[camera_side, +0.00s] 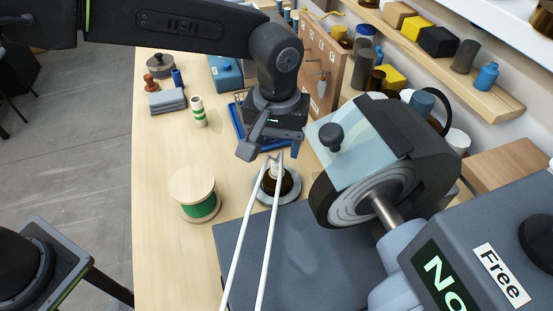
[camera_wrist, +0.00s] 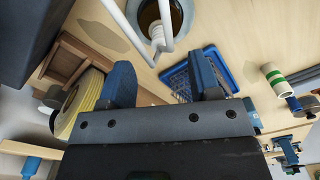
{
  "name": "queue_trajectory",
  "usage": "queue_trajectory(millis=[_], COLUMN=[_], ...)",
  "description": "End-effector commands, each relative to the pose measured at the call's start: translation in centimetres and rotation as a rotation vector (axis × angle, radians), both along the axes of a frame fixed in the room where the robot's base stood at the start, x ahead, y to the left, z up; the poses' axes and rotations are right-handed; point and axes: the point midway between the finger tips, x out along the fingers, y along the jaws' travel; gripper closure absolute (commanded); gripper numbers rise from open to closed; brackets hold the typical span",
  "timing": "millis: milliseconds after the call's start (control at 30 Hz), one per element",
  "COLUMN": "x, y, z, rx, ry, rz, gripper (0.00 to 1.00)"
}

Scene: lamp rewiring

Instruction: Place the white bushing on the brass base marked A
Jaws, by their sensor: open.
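A small white ribbed part that looks like the bushing (camera_wrist: 157,36) sits over a dark brown round base on a grey disc, between two white rods. In the side view the white part (camera_side: 274,171) and the brown base (camera_side: 287,184) are partly hidden by the rods. I cannot make out any letter A on the base. My gripper (camera_side: 268,152) points down just above and behind the rod tips. In the wrist view its two fingers (camera_wrist: 160,66) are spread with nothing between them. The bushing lies ahead of the fingers, apart from them.
Two long white rods (camera_side: 253,225) cross the dark mat (camera_side: 300,255) to the base. A green spool (camera_side: 200,195) stands left. A large dark wheel-like unit (camera_side: 400,150) is close on the right. A blue tray (camera_wrist: 180,82) lies behind the gripper.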

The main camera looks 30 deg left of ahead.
Motion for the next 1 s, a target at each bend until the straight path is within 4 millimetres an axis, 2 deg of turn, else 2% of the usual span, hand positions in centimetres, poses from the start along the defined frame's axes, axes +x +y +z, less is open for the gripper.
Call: queue_trajectory(millis=[100,233,567,667,767,867,1000], x=[0.0,0.0,0.0,0.0,-0.3,-1.2,-4.0], y=[0.0,0.0,0.0,0.6,2.9,6.8,12.9], z=[2.2,3.6,4.4,4.9,6.6,9.1,11.9], rx=[-0.001,-0.001,0.001,-0.005,-0.021,-0.042,-0.059], ry=[-0.002,-0.001,0.001,-0.008,-0.035,-0.085,-0.173], rz=[0.0,0.0,0.0,-0.002,-0.012,-0.036,-0.082], gripper=[0.43,0.43,0.43,0.43,0.43,0.43,0.43])
